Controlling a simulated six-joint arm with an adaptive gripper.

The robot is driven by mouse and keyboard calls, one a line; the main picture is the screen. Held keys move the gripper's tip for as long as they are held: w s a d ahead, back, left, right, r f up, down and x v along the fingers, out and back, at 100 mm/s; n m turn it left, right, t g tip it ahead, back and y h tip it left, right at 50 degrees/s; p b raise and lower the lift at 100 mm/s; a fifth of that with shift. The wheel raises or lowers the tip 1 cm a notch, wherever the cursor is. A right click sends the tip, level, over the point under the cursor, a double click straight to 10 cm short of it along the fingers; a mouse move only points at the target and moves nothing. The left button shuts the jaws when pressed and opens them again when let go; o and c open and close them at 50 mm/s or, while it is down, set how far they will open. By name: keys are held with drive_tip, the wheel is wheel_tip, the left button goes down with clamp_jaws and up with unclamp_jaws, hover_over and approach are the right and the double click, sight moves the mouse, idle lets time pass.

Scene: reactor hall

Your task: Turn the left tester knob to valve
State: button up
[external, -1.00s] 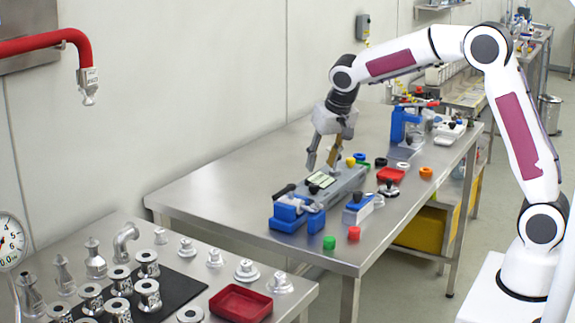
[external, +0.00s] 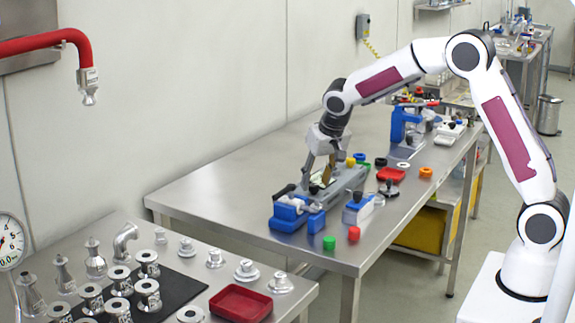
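The tester is a long grey box (external: 345,184) on the steel table, with a pale panel on top that my gripper partly covers. A small dark knob (external: 314,189) shows at its near left end. I cannot read its setting, and any other knob is hidden or too small to tell. My gripper (external: 318,180) points down low over the tester's left part, close to the dark knob. Its two fingers are apart, and nothing shows held between them. Whether a finger touches the knob cannot be told.
A blue vise-like fixture (external: 289,217) stands just left of the tester, and a blue-and-white block (external: 357,208) in front. Green (external: 329,243) and red (external: 354,233) pieces lie near the table edge. The table's left part is clear.

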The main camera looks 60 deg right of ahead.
drive_tip(key=shift+w+d+f, duration=0.1)
drive_tip(key=shift+w+f, duration=0.1)
drive_tip(key=shift+f, duration=0.25)
clamp_jaws()
drive_tip(key=shift+n, duration=0.6)
unclamp_jaws()
drive_tip(key=shift+s+r, duration=0.1)
drive_tip(key=shift+r, duration=0.1)
